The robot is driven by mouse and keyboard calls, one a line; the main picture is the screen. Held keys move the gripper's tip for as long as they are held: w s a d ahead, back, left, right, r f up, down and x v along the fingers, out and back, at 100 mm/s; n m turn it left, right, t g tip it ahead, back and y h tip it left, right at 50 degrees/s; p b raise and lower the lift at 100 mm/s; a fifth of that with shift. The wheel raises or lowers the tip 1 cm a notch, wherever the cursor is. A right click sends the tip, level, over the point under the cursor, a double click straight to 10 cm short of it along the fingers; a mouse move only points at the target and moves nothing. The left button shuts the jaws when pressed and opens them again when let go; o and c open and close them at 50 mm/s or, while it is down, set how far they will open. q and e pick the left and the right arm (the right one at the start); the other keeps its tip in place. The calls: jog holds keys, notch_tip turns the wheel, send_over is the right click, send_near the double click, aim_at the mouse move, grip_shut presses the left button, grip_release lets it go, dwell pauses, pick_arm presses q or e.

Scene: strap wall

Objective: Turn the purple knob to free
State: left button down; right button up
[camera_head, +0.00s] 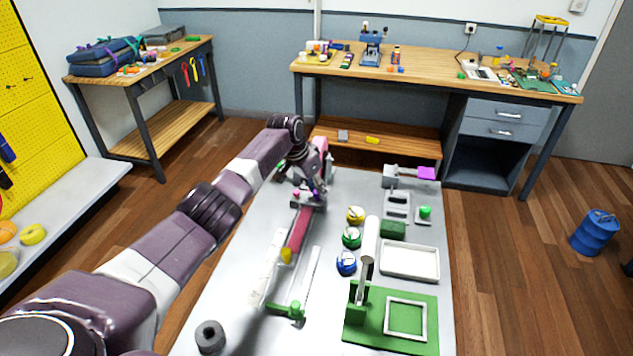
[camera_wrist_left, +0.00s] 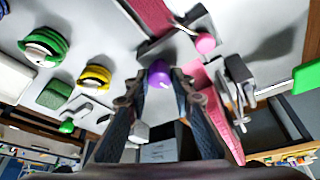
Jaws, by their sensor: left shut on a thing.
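The purple knob (camera_wrist_left: 158,73) is small and round and shows between the fingertips of my left gripper (camera_wrist_left: 157,92) in the left wrist view. The two fingers lie on either side of it, closed on it. In the head view my left gripper (camera_head: 314,197) is low over the grey table, at the upper end of the red strap (camera_head: 295,235). There the knob is mostly hidden by the gripper. A pink ball (camera_wrist_left: 205,43) sits close beside the knob on a thin metal rod. My right gripper is not in view.
A white tray (camera_head: 410,262) and a green board (camera_head: 390,325) with an upright lever lie farther right. A pink strap (camera_wrist_left: 216,105) runs beside the gripper.

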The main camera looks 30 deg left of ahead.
pick_arm(q)
jog(key=n+p, duration=0.1)
jog(key=n+y+p, duration=0.1)
jog(key=p, duration=0.1)
jog(key=shift+d+r+n, duration=0.15)
jog(key=shift+r+n, duration=0.15)
jog(key=shift+n, duration=0.1)
jog(key=shift+f+n+y+p, duration=0.1)
jog(key=shift+n+y+p, duration=0.3)
jog(key=shift+n+p, duration=0.45)
jog(key=shift+d+f+n+y, duration=0.1)
jog(key=shift+n+y, duration=0.2)
jog(key=shift+n, duration=0.65)
jog(key=shift+f+n+y, duration=0.15)
jog(key=shift+n+y, duration=0.15)
jog(key=shift+n, duration=0.6)
jog(key=shift+f+n+y+b, duration=0.1)
jog(key=shift+n+y+b, duration=0.25)
jog(key=shift+n, duration=0.55)
jog(key=n+b, duration=0.2)
jog(key=b, duration=0.1)
jog(key=n+g+y+b, duration=0.1)
jog(key=n+b, duration=0.2)
jog(key=b, duration=0.1)
jog(key=shift+w+d+g+y, duration=0.1)
jog(key=shift+w+g+y, duration=0.05)
jog(key=shift+g+y, duration=0.15)
jog(key=shift+n+b, duration=0.4)
jog(key=shift+b, duration=0.45)
